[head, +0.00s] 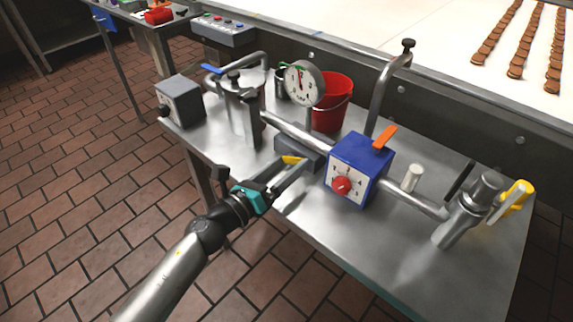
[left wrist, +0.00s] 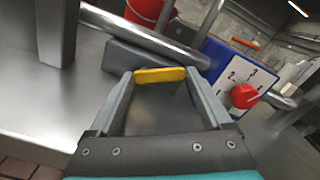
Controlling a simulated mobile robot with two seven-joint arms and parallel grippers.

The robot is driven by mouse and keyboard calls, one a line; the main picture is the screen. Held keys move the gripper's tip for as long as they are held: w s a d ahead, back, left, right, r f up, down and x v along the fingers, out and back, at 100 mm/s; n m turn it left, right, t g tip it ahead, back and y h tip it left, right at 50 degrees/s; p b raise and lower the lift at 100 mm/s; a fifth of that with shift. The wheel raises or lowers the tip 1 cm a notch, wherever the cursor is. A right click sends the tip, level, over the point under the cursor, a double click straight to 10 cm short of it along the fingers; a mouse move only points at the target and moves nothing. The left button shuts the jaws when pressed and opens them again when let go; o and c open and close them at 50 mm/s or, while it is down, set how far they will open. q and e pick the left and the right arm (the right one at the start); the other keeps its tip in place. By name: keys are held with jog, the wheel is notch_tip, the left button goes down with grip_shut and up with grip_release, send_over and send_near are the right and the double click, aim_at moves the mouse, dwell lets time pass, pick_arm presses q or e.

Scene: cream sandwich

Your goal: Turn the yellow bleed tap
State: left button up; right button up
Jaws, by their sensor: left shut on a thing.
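The yellow bleed tap (head: 292,160) is a small yellow bar at the front of a dark grey block (head: 297,146) under the gauge. In the left wrist view the yellow tap (left wrist: 160,75) lies level between the fingertips. My left gripper (head: 288,164) reaches in from the front of the bench and is shut on the tap, one finger at each end; it also shows in the left wrist view (left wrist: 160,82). My right gripper is not in view.
A blue box (head: 360,150) with a red knob stands right of the tap. A round gauge (head: 304,83) and red bucket (head: 337,98) are behind. A metal pipe runs above the block. The steel bench (head: 300,215) is clear in front.

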pick_arm(q)
jog(key=o, duration=1.2)
jog(key=shift+c, duration=0.2)
jog(key=shift+s, duration=0.1)
jog(key=v, duration=1.5)
jog(key=shift+b, duration=0.45)
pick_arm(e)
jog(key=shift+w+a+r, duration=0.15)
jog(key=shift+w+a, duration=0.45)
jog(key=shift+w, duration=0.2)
pick_arm(q)
jog(key=shift+a+r, duration=0.1)
jog(key=shift+c, duration=0.2)
